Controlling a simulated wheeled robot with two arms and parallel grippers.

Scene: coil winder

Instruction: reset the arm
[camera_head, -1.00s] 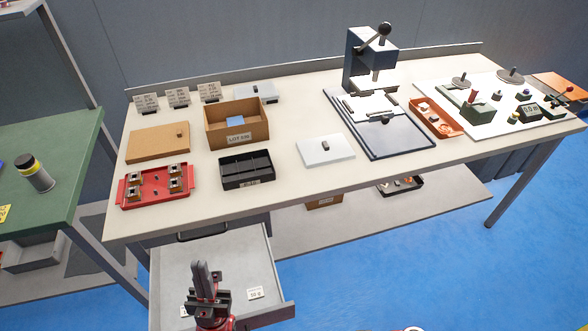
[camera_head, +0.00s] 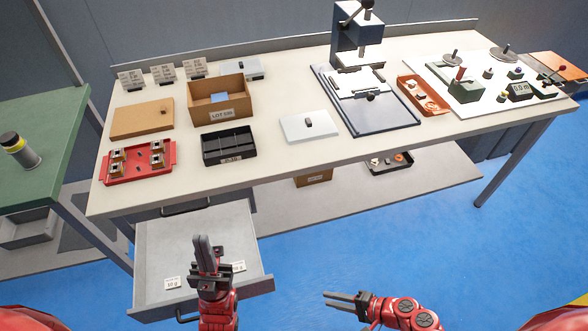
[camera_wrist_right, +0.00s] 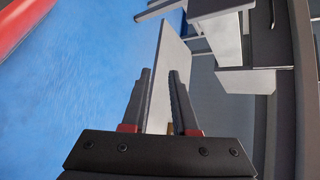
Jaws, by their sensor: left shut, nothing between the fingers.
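My left gripper (camera_head: 206,246) is shut and empty, pointing up in the head view. Its fingers show in front of the open grey drawer (camera_head: 158,245) under the bench; I cannot tell its height above the drawer floor. My right gripper (camera_head: 347,299) is low at the front, over the blue floor and right of the drawer. Its two dark fingers point left with a gap between them. In the right wrist view the fingers (camera_wrist_right: 160,100) are apart, with nothing held; a grey panel shows behind them.
The workbench (camera_head: 270,155) holds a red tray (camera_head: 139,163), a cardboard box (camera_head: 219,99), a black divided bin (camera_head: 228,144) and a press (camera_head: 357,45). A green table (camera_head: 45,125) stands at left. Blue floor (camera_head: 430,240) is clear at right.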

